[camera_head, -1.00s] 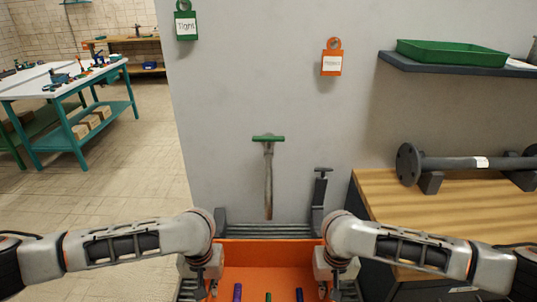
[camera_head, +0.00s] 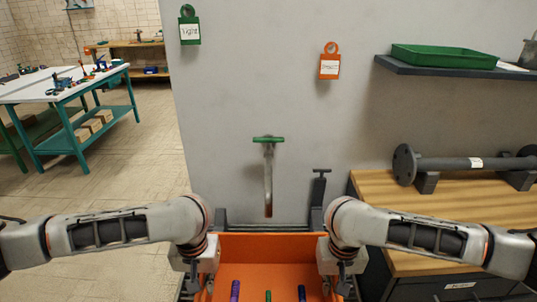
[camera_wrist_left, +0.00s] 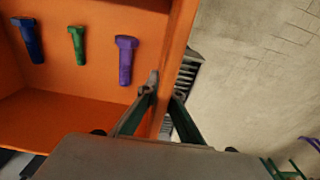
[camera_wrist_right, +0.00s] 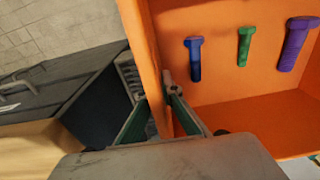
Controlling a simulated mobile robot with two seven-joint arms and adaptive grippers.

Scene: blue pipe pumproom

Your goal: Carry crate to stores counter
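The open orange crate (camera_head: 270,246) is in front of me at the bottom of the head view. A purple bolt (camera_wrist_left: 125,58), a green bolt (camera_wrist_left: 78,44) and a blue bolt (camera_wrist_left: 31,40) lie inside it. My left gripper (camera_wrist_left: 163,92) is shut on the crate's left wall, one finger on each side. My right gripper (camera_wrist_right: 155,90) holds the right wall the same way. The crate's underside is hidden, so I cannot tell what is beneath it. No counter is clearly marked as stores.
A wood-topped counter (camera_head: 372,182) with a dark flanged pipe (camera_head: 445,164) stands close at right, under a shelf (camera_head: 420,69). Open tiled floor (camera_head: 130,170) lies left, before a teal table (camera_head: 75,88).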

